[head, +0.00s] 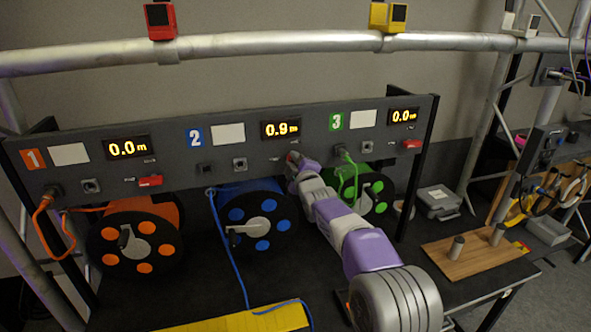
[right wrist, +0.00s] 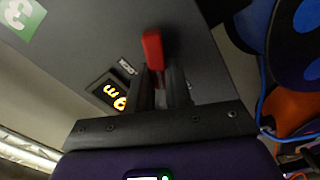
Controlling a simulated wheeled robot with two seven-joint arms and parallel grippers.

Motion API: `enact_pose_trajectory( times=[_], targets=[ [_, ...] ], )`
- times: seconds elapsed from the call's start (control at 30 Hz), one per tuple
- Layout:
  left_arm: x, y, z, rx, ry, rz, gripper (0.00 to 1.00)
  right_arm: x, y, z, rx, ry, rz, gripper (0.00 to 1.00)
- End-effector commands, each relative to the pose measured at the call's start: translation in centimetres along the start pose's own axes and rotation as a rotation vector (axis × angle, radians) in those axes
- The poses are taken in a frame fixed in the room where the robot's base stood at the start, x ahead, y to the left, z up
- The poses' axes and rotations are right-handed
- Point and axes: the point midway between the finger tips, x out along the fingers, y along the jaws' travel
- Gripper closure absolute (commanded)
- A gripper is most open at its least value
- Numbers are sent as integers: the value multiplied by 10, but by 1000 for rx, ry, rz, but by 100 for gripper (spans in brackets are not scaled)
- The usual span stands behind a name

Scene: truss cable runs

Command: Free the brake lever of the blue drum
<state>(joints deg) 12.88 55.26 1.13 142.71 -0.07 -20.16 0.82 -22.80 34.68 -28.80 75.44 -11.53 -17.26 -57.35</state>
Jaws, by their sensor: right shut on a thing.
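The blue drum (head: 260,222) sits under the panel section marked 2, whose display (head: 281,129) reads about 0.9 m. Its red brake lever (right wrist: 152,48) shows between the fingers in the right wrist view, its red end sticking out past them. My right gripper (right wrist: 160,85) is shut on this lever at the panel face. In the head view the right gripper (head: 294,160) reaches the panel right of the blue drum's sockets and hides most of the lever. My left gripper is not in view.
Red levers of the orange drum (head: 149,181) and green drum (head: 412,144) stand on the same panel (head: 70,180). A blue cable (head: 228,255) runs from the blue drum across the table, near a yellow strip (head: 240,321). A wooden board (head: 470,255) lies at right.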

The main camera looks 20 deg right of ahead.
Motion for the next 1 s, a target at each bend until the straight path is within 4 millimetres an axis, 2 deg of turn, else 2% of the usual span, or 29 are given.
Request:
enact_pose_trajectory(
  times=[0.03,0.1,0.4,0.7,1.0],
  targets=[
    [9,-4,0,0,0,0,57,0,-4,1,-44,2,2,100],
    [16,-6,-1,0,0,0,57,0,-5,1,-106,2,3,100],
    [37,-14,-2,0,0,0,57,0,-8,2,-325,1,2,100],
    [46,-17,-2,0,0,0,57,0,-8,2,-440,0,2,100],
    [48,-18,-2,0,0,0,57,0,-8,2,-469,0,1,100]
  ],
)
